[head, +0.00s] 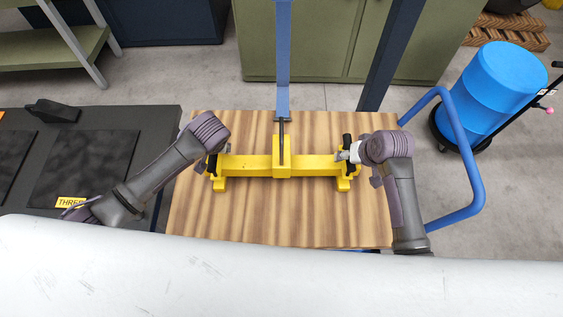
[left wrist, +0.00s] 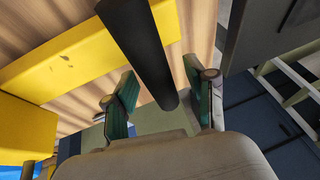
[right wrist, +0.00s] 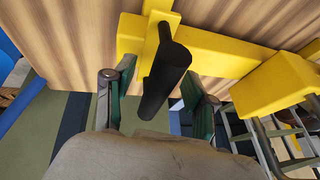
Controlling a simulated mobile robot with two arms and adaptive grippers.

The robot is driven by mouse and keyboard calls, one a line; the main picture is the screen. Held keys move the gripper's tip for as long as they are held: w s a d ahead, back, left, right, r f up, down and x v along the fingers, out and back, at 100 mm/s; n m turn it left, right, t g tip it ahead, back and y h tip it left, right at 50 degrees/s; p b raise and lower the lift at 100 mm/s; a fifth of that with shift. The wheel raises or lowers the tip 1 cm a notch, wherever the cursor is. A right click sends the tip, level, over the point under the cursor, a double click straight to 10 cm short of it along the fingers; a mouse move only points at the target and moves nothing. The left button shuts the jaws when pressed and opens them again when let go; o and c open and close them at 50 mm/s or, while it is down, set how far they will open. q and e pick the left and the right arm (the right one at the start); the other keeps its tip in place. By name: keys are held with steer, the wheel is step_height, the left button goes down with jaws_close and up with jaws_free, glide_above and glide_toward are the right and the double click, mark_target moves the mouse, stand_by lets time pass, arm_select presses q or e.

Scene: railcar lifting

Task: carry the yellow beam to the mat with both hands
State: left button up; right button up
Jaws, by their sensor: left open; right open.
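The yellow beam (head: 250,164) lies across the wooden table top, with a black handle at each end. My left gripper (head: 213,165) is at the beam's left end. In the left wrist view its open fingers (left wrist: 160,100) stand on either side of the black left handle (left wrist: 145,55). My right gripper (head: 350,153) is at the right end. In the right wrist view its open fingers (right wrist: 160,100) stand on either side of the black right handle (right wrist: 165,78). Dark mats (head: 82,168) lie on the dark table at left, one with a yellow label partly reading "THRE".
The wooden table (head: 290,220) has a blue push handle (head: 478,190) at right. A blue strap (head: 283,60) hangs down to a dark hook at the beam's middle. A blue drum (head: 497,90) stands at right. A black object (head: 52,111) sits on the dark table (head: 155,125).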

arm_select(q)
jaws_close()
arm_select(e)
jaws_close()
